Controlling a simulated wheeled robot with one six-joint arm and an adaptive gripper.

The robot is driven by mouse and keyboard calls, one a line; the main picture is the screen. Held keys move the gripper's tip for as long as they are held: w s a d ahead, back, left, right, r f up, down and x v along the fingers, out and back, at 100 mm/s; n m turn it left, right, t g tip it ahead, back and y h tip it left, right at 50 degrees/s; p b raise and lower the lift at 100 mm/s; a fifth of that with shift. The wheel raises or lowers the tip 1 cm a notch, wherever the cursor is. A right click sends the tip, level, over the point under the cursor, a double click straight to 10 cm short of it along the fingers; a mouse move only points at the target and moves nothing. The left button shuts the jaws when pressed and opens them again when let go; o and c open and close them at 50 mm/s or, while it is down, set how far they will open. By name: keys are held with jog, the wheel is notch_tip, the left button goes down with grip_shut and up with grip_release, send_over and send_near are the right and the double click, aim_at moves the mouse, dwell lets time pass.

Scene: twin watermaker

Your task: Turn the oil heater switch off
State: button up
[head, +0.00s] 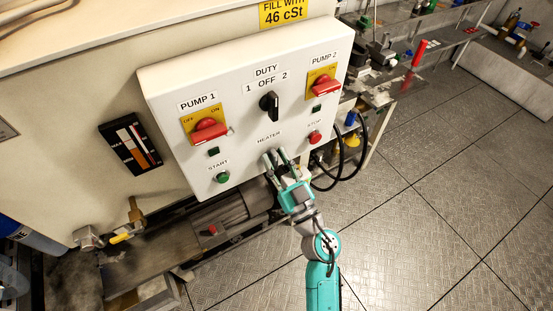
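A white control panel box (245,105) fills the middle of the head view. Its "HEATER" label (268,138) is low on the panel, between the green start button (222,177) and the red stop button (315,137). My gripper (275,157) is just below this label, at the panel's lower edge. Its two fingers point up at the panel with a gap between them. I see nothing clearly held. The heater switch itself is not visible; the fingers cover the area below its label. Contact with the panel cannot be told.
The panel also carries the red pump 1 switch (209,129), the black duty knob (269,104) and the red pump 2 switch (326,86). Black cables (357,150) hang at right. A motor (222,218) sits below. The plate floor (430,200) at right is clear.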

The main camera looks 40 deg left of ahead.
grip_shut()
jog(key=shift+n, duration=0.5)
jog(key=n+g, duration=0.1)
jog(key=n, duration=0.1)
jog(key=n+g, duration=0.1)
jog(key=n, duration=0.1)
jog(key=shift+s+g+y, duration=0.1)
jog(key=shift+g+y, duration=0.2)
jog(key=n+g, duration=0.1)
jog(key=n, duration=0.1)
jog(key=n+g, duration=0.1)
jog(key=n, duration=0.1)
jog(key=n+g, duration=0.1)
jog(key=n, duration=0.1)
jog(key=shift+s+a+f, duration=0.15)
jog(key=shift+s, duration=0.1)
jog(key=n, duration=0.2)
jog(key=n+g+h, duration=0.1)
jog(key=n, duration=0.1)
jog(key=n+g, duration=0.1)
jog(key=n, duration=0.2)
jog(key=shift+s+a+f+h, duration=0.1)
jog(key=shift+s+f+h, duration=0.15)
jog(key=shift+h, duration=0.15)
jog(key=shift+f+n+g+h, duration=0.2)
jog(key=shift+n+h, duration=0.2)
jog(key=shift+n, duration=0.7)
jog(key=shift+f+n+g+h, duration=0.15)
jog(key=shift+n+h, duration=0.25)
jog(key=shift+n, duration=0.7)
